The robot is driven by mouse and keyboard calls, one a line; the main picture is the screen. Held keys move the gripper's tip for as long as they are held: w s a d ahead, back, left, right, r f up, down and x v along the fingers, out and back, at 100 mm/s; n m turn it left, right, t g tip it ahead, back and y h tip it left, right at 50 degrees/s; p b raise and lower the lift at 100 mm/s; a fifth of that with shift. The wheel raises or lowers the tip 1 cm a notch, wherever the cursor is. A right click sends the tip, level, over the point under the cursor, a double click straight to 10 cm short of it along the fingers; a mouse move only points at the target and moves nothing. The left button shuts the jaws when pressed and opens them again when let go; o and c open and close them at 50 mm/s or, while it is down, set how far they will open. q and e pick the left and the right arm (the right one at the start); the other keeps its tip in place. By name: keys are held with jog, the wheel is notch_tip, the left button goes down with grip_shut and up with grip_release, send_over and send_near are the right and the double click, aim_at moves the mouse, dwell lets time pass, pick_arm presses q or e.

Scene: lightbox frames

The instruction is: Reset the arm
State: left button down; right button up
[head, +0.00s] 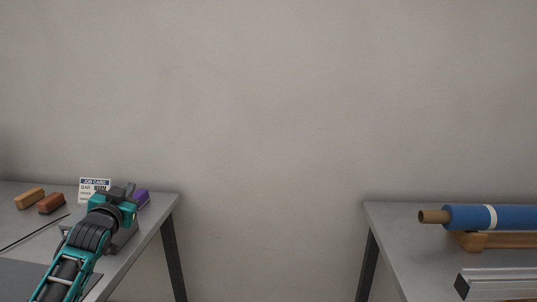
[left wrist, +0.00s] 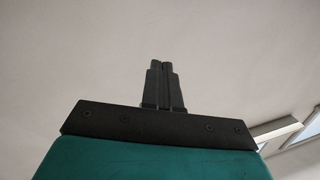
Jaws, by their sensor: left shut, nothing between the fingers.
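My left arm reaches in from the lower left of the head view, over the left table (head: 158,203). Its gripper (head: 130,188) is near that table's right end, in front of a purple object (head: 142,197) that it partly hides. In the left wrist view the two dark fingers of the left gripper (left wrist: 160,66) are together with nothing between them, against a plain pale background. My right gripper shows in neither view.
On the left table are a tan block (head: 29,198), a reddish-brown block (head: 51,203), a job card (head: 95,187) and a thin dark rod (head: 33,233). The right table (head: 390,222) holds a blue roll (head: 515,217) on a wooden stand (head: 500,240) and a metal profile (head: 500,284). A wide gap separates the tables.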

pick_arm(q)
jog(key=s+d+f+g+h, duration=0.1)
jog(key=s+d+f+g, duration=0.1)
jog(key=s+d+f, duration=0.55)
jog(key=s+d+f+g+h, duration=0.25)
jog(key=s+f, duration=0.55)
jog(key=f, duration=0.6)
jog(key=s+d+f+g, duration=0.1)
jog(key=s+d+f, duration=0.1)
jog(key=s, duration=0.5)
jog(key=s+d+f, duration=0.3)
jog(key=s, duration=0.4)
jog(key=s+d+f+g, duration=0.1)
jog(key=s+d+f, duration=0.1)
jog(key=s, duration=0.6)
jog(key=shift+d+f+g, duration=0.15)
jog(key=shift+f+g, duration=0.2)
jog(key=shift+f, duration=0.3)
jog(key=shift+s, duration=0.1)
